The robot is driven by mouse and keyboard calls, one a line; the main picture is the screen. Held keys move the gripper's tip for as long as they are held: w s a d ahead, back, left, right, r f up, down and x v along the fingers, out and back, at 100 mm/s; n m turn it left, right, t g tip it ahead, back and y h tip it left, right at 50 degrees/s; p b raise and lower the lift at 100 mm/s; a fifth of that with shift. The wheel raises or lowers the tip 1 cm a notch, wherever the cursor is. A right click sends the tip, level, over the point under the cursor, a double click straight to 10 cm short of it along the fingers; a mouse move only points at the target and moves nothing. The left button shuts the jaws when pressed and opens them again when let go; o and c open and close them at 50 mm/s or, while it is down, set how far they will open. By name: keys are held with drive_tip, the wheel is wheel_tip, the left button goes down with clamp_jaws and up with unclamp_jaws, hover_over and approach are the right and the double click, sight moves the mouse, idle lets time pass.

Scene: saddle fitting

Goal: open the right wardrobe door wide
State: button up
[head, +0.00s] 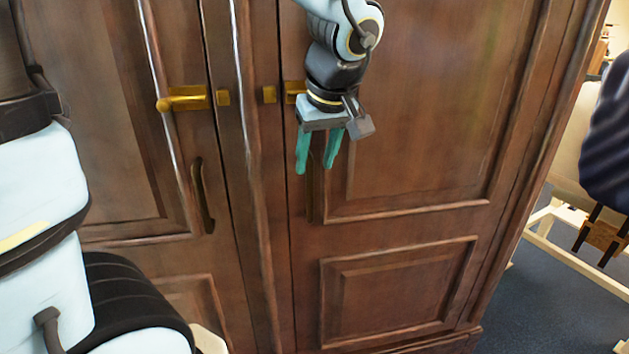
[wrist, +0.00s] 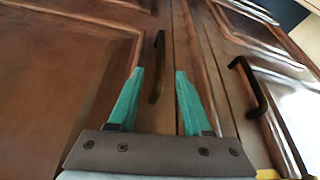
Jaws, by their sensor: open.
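The right wardrobe door (head: 420,110) is brown panelled wood and looks shut. Its dark upright bar handle (head: 312,195) is partly hidden behind my gripper (head: 316,168) in the head view. My gripper points downward in front of this handle, with teal fingers apart and nothing held. In the wrist view the handle (wrist: 158,65) shows between and beyond the fingertips of my gripper (wrist: 159,73). I cannot tell how much gap is left between the fingertips and the handle. A brass latch (head: 293,88) on this door is mostly hidden behind my wrist.
The left door (head: 110,110) looks shut, with a dark handle (head: 203,195) and a brass lever (head: 185,98). Its handle also shows at the right of the wrist view (wrist: 248,85). A chair-like object (head: 610,140) stands at the far right.

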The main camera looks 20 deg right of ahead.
sight(311, 176)
drive_tip(key=x, duration=0.7)
drive_tip(key=shift+c, duration=0.4)
clamp_jaws()
idle(0.9)
